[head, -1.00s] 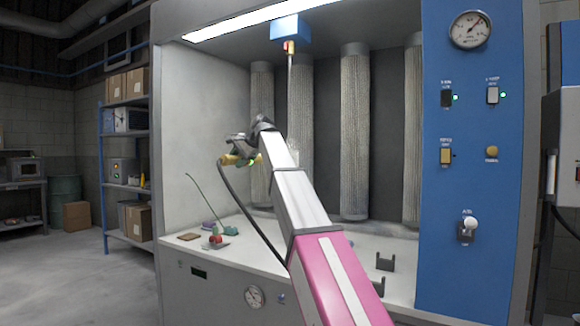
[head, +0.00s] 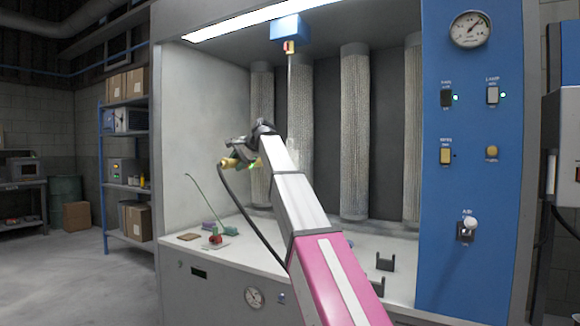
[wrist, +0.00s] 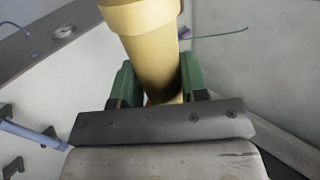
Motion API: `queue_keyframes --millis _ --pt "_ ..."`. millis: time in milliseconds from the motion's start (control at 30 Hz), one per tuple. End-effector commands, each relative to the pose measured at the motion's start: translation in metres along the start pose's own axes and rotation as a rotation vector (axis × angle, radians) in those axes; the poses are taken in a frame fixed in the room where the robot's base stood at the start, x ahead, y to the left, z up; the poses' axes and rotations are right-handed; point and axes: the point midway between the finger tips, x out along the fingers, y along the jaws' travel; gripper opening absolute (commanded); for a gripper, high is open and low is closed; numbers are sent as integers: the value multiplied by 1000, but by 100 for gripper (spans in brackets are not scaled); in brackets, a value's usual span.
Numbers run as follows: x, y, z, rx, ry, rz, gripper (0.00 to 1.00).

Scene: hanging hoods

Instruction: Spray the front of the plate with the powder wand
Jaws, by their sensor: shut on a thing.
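The yellow powder wand (head: 231,163) is in my gripper (head: 240,151), inside the booth opening left of the middle, above the booth floor. A dark hose runs from the wand down behind my arm. In the wrist view, the thick yellow wand body (wrist: 155,48) stands between the green fingers of my gripper (wrist: 158,82), which are shut on it. A thin pale hanger (head: 290,75) drops from a blue box at the booth top. A faint pale shape shows at its lower end beside my arm; I cannot tell clearly whether it is the plate.
Ribbed filter columns (head: 354,130) line the booth's back wall. Small items, including a red-and-green one (head: 215,239), sit on the booth floor at left. Dark brackets (head: 385,262) stand at right. A blue control panel (head: 470,200) with a gauge borders the opening.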

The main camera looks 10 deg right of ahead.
Motion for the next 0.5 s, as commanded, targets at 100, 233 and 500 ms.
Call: queue_keyframes --millis 100,233,500 --pt "4 4 0 -1 0 -1 12" --pt "10 11 0 -1 0 0 12" --pt "19 20 0 -2 1 -1 12"
